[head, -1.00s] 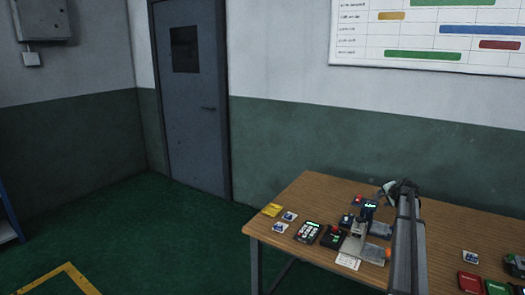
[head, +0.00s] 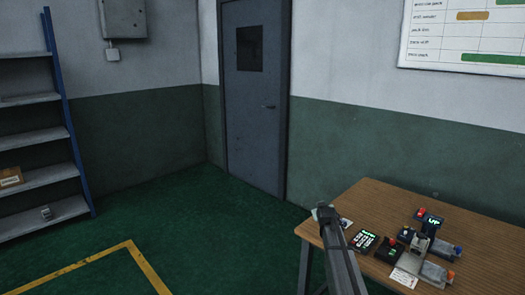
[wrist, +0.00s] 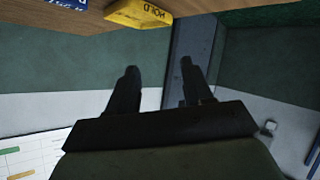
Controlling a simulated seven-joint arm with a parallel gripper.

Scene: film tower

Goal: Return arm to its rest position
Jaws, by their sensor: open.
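My gripper (wrist: 158,68) is open in the wrist view, with two dark fingers apart and nothing between them. In the head view my arm rises in front of the table's left corner, and its end hides part of the corner; the fingers cannot be made out there. The wooden table (head: 375,198) bears a small tower-like device (head: 425,235) to the right of my arm. A yellow block marked HOLD (wrist: 138,14) lies at the table edge in the wrist view, beyond the fingertips and apart from them. It is hidden in the head view.
A keypad (head: 364,240), a box with a red button (head: 388,250) and a white card (head: 405,278) lie near the table's front. A blue piece (wrist: 62,4) lies near the yellow block. Shelves (head: 40,178) stand far left. The green floor (head: 190,235) left of the table is clear.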

